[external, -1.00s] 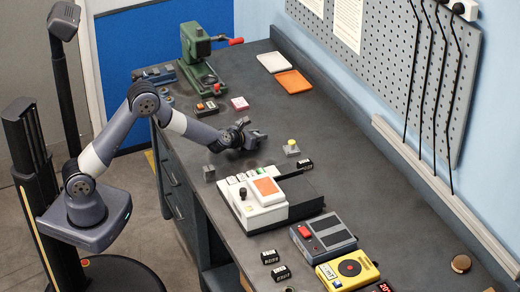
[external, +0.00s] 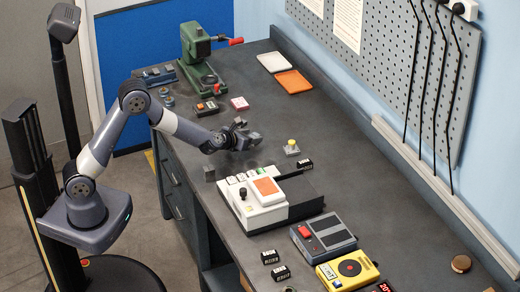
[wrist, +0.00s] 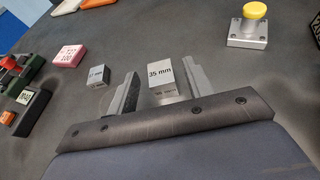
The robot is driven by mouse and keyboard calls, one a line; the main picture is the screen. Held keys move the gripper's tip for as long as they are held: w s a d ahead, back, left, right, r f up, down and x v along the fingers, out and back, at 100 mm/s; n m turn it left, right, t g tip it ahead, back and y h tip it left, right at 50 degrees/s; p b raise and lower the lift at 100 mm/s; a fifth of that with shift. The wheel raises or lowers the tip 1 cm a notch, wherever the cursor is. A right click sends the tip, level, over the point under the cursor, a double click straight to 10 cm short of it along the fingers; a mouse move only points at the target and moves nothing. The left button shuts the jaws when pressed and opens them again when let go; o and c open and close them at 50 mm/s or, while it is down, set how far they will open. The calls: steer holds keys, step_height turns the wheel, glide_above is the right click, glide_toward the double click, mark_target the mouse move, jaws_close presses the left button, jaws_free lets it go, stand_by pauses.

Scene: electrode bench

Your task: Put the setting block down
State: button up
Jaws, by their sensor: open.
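My gripper (external: 247,136) is low over the middle of the bench, its fingers apart; it also shows in the wrist view (wrist: 163,72). A metal block marked 35 mm (wrist: 161,73) sits between the open fingers in the wrist view, with a gap on either side. Whether it rests fully on the bench is hidden by the gripper's dark crossbar. A smaller labelled metal block (wrist: 97,77) stands to the left of the fingers, its marking hard to read. In the external view I cannot make out the 35 mm block apart from the gripper.
A pink block (wrist: 69,55) stands at the left. A yellow-topped metal piece (external: 292,148) is to the right of my gripper. A white device with an orange panel (external: 267,187) lies nearer. A green press (external: 195,45) and trays are at the far end.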

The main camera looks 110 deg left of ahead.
steer(key=v, duration=0.7)
steer(key=shift+d+r, duration=0.2)
steer(key=shift+d, duration=0.15)
